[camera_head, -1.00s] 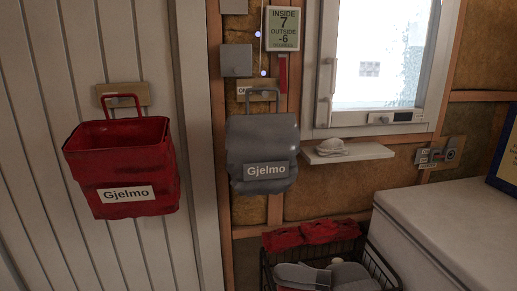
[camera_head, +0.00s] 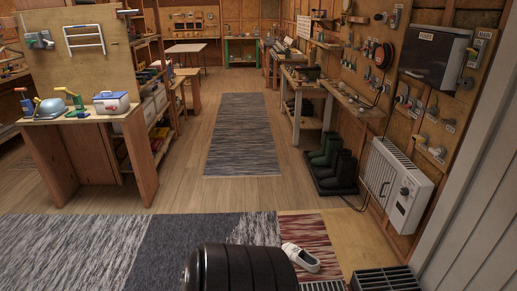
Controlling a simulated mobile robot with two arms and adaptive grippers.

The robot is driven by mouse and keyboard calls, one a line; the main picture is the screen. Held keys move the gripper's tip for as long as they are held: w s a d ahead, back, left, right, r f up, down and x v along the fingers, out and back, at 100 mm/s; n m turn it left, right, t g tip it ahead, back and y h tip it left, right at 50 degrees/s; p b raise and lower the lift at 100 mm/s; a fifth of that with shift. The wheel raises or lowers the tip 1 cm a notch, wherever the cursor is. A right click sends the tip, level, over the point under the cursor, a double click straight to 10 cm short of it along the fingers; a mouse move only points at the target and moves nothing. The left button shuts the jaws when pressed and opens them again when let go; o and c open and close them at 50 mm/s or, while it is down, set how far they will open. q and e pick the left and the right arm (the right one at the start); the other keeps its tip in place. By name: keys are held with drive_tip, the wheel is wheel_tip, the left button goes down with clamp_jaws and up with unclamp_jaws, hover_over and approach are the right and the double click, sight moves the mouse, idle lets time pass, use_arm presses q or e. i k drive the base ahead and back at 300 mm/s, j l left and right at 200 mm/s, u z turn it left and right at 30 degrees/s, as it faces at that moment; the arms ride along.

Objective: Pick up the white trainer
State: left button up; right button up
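A white trainer (camera_head: 300,257) lies on the floor near the bottom of the head view, right of centre. Neither of my grippers is in view.
A black ribbed rounded shape (camera_head: 245,268) is left of the trainer; I cannot tell whether it is mine. A dark grate (camera_head: 385,279) is to the right. Boots (camera_head: 341,170) and a white wall heater (camera_head: 397,184) are along the right wall. A wooden workbench (camera_head: 75,118) stands left; the runner (camera_head: 243,135) is clear.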

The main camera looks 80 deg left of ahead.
sight(302, 257)
drive_tip(key=u, duration=2.15)
drive_tip(key=i+z, duration=0.1)
drive_tip(key=z, duration=0.6)
drive_tip(key=i+j+z, duration=0.3)
drive_tip(key=j+z, duration=0.15)
drive_tip(key=j, duration=0.2)
drive_tip(key=i+j+z, duration=0.2)
drive_tip(key=j, duration=0.15)
drive_tip(key=j+z, duration=0.25)
drive_tip(key=j, duration=0.15)
